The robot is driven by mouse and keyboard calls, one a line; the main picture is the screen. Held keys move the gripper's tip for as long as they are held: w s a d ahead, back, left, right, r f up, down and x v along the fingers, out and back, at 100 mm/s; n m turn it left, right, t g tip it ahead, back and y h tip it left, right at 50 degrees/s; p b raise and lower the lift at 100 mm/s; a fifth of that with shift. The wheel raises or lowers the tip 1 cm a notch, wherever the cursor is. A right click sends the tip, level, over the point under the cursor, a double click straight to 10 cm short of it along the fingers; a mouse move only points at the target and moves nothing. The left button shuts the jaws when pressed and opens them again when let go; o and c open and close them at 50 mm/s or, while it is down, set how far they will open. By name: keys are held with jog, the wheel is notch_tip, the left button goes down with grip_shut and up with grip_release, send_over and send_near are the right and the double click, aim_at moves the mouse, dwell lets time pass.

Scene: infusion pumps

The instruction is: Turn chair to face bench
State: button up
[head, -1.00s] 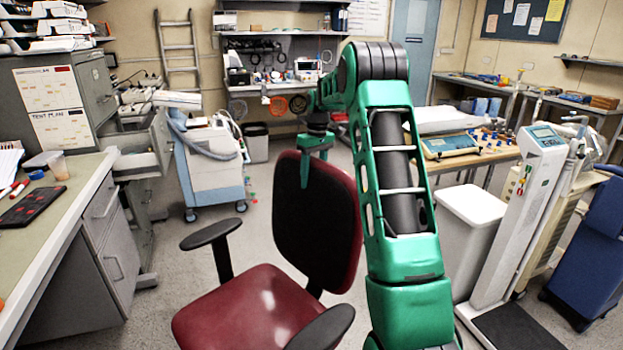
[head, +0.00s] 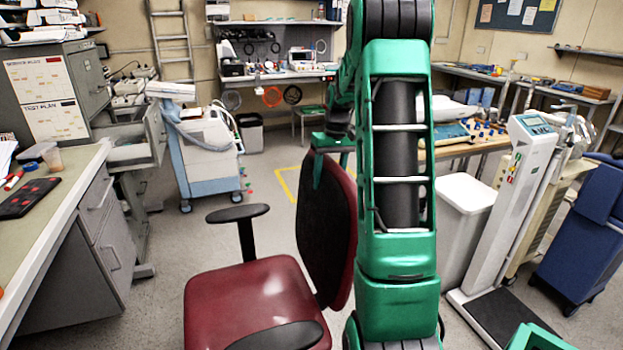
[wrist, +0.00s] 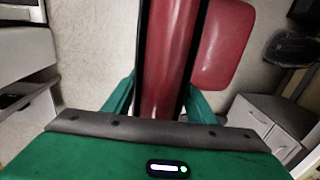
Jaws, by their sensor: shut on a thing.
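The red chair (head: 255,291) with a black-backed backrest (head: 325,232) and black armrests stands in front of me in the head view. Its seat points to the left, toward the bench (head: 45,225) along the left edge. My gripper (head: 331,150) is at the top of the backrest, with its green fingers on either side of it. In the wrist view, the backrest (wrist: 168,60) runs between the fingers of my gripper (wrist: 160,105), and part of the red seat (wrist: 222,45) shows beside it. The chair's base is hidden.
A white and blue cart (head: 207,160) stands behind the chair on the left. A white bin (head: 465,225) and a scale (head: 510,215) stand on the right. A yellow floor marking (head: 287,185) lies behind the chair. Open floor lies between the chair and the bench drawers.

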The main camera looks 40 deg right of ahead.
dwell(0.3)
jog(key=o, duration=1.5)
jog(key=shift+s, duration=0.1)
jog(key=r, duration=0.7)
jog(key=d+r, duration=0.1)
jog(key=r, duration=0.2)
jog(key=shift+s+r, duration=0.1)
jog(key=shift+r, duration=0.25)
jog(key=shift+s, duration=0.1)
